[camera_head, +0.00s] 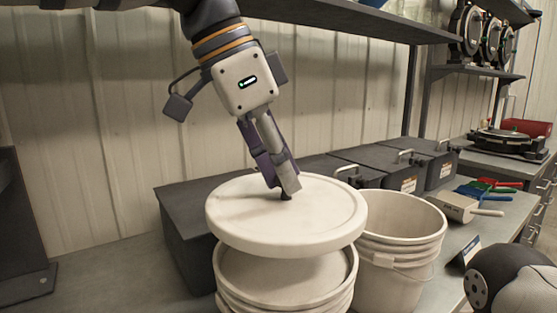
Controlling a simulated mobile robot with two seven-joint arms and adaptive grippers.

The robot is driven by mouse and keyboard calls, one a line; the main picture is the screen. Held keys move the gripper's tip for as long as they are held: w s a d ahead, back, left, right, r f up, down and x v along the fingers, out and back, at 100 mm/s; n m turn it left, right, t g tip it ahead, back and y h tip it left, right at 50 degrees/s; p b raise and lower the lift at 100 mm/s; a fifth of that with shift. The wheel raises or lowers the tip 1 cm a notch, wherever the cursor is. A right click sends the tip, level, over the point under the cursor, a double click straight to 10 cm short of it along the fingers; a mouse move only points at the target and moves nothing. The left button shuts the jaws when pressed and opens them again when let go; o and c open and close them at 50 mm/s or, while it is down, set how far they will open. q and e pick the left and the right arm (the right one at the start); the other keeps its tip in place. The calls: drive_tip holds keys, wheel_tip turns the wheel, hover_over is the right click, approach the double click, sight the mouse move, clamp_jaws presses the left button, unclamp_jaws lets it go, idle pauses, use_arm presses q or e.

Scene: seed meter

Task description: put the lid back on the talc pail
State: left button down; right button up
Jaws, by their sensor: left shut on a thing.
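The lid (325,222) is a round, off-white disc with a raised rim and a small dark knob in its middle. My left gripper (284,192) comes down from above and is shut on the knob. The lid hangs roughly level just above a white, ribbed pail (338,291), with a gap visible between them at the front. The pail stands directly below and looks open, with a pale surface inside. The lid hides the pail's back rim. My right gripper is not in view.
An open white bucket (385,285) stands close on the right. Dark cases (335,172) with handles line the back along the wall. Colored scoops (490,187) and a beige scoop (452,205) lie at right. A shelf (345,17) runs overhead. Part of my other arm shows at lower right.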

sight(275, 200)
use_arm(q)
drive_tip(key=shift+s+f, duration=0.1)
drive_tip(key=shift+f, duration=2.65)
drive_tip(key=shift+f, duration=0.15)
drive_tip(key=c, duration=1.3)
unclamp_jaws()
drive_tip(key=o, duration=0.5)
drive_tip(key=shift+c, duration=0.2)
